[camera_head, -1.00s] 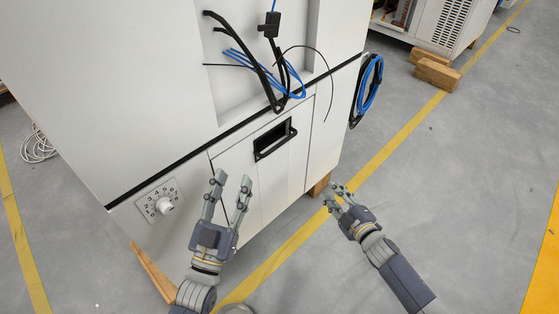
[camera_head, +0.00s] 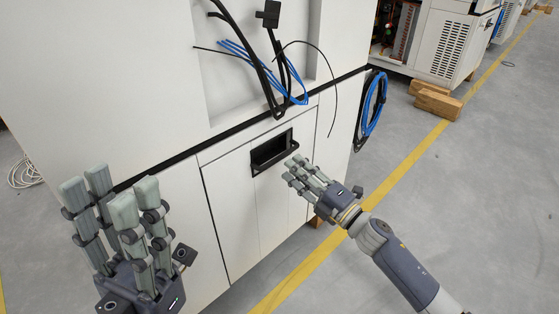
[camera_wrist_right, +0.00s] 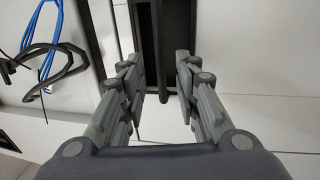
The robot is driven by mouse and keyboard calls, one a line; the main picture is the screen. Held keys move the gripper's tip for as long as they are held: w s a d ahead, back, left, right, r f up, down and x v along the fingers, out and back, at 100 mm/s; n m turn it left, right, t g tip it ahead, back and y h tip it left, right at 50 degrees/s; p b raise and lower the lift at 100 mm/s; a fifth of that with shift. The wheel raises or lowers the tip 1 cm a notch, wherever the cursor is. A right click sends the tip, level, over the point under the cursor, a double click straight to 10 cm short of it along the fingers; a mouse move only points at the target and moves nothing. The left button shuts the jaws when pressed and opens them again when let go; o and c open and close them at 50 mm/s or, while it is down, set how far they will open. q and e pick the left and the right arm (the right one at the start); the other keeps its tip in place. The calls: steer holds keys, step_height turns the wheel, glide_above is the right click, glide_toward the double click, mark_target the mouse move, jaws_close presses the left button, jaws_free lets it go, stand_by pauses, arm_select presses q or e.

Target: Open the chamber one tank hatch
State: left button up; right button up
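The hatch is a white front panel (camera_head: 232,205) low on the big white cabinet, and it looks flush and shut. Its black recessed handle (camera_head: 270,150) is near the panel's top. My right gripper (camera_head: 291,170) is open, just right of and below the handle, with its fingers pointing at it. In the right wrist view the handle recess (camera_wrist_right: 146,42) shows ahead, between the spread fingers of my right gripper (camera_wrist_right: 168,82). I see no clear contact. My left gripper (camera_head: 108,196) is open and empty, raised in front of the cabinet at the lower left.
Black and blue cables (camera_head: 270,75) hang in the cabinet's recess above the panel. A coiled blue cable (camera_head: 371,103) hangs on its right side. Wooden blocks (camera_head: 437,102) lie on the floor at the upper right. The grey floor (camera_head: 480,210) to the right is clear.

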mark_target(279, 157)
steer(key=b+x, duration=0.1)
steer(key=x, duration=0.5)
steer(key=shift+w+a, duration=0.2)
jaws_close()
